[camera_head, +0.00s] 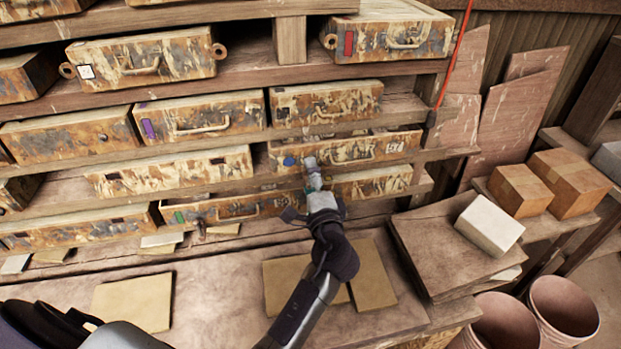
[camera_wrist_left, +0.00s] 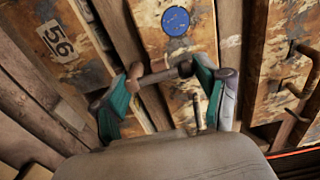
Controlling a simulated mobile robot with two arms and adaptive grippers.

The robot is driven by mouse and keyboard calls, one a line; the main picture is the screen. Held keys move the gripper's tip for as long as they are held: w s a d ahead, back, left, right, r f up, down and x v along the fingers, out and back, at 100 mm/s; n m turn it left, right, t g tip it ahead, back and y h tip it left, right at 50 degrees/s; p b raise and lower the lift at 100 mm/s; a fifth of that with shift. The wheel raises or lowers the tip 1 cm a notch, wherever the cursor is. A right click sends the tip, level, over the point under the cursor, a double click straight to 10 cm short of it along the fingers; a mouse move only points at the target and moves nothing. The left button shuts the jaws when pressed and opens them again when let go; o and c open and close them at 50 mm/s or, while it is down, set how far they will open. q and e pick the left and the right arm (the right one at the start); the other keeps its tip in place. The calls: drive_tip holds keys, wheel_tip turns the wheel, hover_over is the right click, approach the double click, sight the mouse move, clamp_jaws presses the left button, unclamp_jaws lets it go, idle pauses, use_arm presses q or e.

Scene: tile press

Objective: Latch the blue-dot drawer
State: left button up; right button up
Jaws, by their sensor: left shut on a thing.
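The blue-dot drawer (camera_head: 340,151) is a rusty, paint-worn metal front at the right of the rack. Its blue dot (camera_head: 290,161) is near its left end and shows at the top of the left wrist view (camera_wrist_left: 176,21). A dark gap shows above its front, so it seems to stand slightly out. My left gripper (camera_head: 312,165) is at its lower edge, just right of the dot. In the left wrist view, the teal-padded fingers (camera_wrist_left: 163,78) are shut on a short metal bar (camera_wrist_left: 160,75) below the dot. Whether this bar is a latch or handle is unclear. My right gripper is out of view.
Other rusty drawers with coloured marks surround it, including a purple-marked one (camera_head: 200,118) and a green-marked one (camera_head: 225,208). A bench (camera_head: 220,270) with flat tiles lies below. Boxes (camera_head: 570,183) and buckets (camera_head: 563,308) stand at the right. A red cord (camera_head: 455,55) hangs beside the rack.

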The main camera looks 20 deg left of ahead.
use_arm(q)
drive_tip(key=o, duration=1.1)
drive_tip(key=shift+f, duration=0.4)
drive_tip(key=shift+r, duration=0.15)
